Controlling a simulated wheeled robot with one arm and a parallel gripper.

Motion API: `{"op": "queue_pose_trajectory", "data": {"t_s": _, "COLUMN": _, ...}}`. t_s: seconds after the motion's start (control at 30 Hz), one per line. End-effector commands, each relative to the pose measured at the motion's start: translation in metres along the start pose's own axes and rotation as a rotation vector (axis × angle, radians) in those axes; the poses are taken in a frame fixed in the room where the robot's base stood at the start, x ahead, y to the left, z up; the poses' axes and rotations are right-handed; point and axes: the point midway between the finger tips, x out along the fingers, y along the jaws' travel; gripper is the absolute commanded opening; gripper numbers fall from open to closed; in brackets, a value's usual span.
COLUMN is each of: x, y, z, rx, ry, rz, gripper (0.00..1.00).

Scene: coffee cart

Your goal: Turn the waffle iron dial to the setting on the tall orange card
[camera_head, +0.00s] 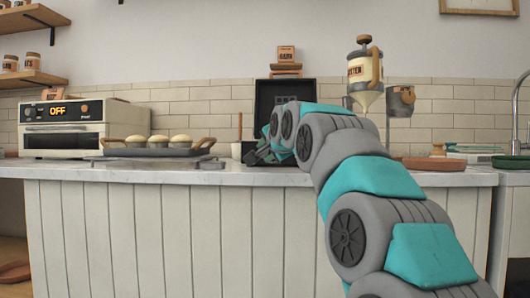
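A black waffle iron (266,97) with its lid raised stands on the counter near the middle of the view. My arm hides much of its front and right side, and I cannot make out its dial. My gripper (257,153) is at the lower front of the waffle iron, partly covered by my own wrist. I cannot tell whether it touches anything, or whether its fingers are open or shut.
A batter dispenser (364,75) and a grey metal container (399,101) are at right. The white countertop (250,176) is clear along its front edge.

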Motion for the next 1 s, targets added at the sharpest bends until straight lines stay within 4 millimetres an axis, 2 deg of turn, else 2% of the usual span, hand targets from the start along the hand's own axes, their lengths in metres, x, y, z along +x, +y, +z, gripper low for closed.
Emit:
{"op": "queue_pose_trajectory", "data": {"t_s": 0.4, "x": 0.0013, "y": 0.0045, "z": 0.001, "rx": 0.168, "ry": -0.009, "rz": -0.072, "gripper": 0.0}}
{"op": "queue_pose_trajectory", "data": {"t_s": 0.93, "x": 0.0015, "y": 0.0049, "z": 0.0006, "rx": 0.19, "ry": -0.009, "rz": -0.081, "gripper": 0.0}}
{"op": "queue_pose_trajectory", "data": {"t_s": 0.97, "x": 0.0015, "y": 0.0049, "z": 0.0006, "rx": 0.19, "ry": -0.009, "rz": -0.081, "gripper": 0.37}}
{"op": "queue_pose_trajectory", "data": {"t_s": 1.0, "x": 0.0014, "y": 0.0048, "z": 0.0005, "rx": 0.19, "ry": -0.009, "rz": -0.081, "gripper": 0.41}}
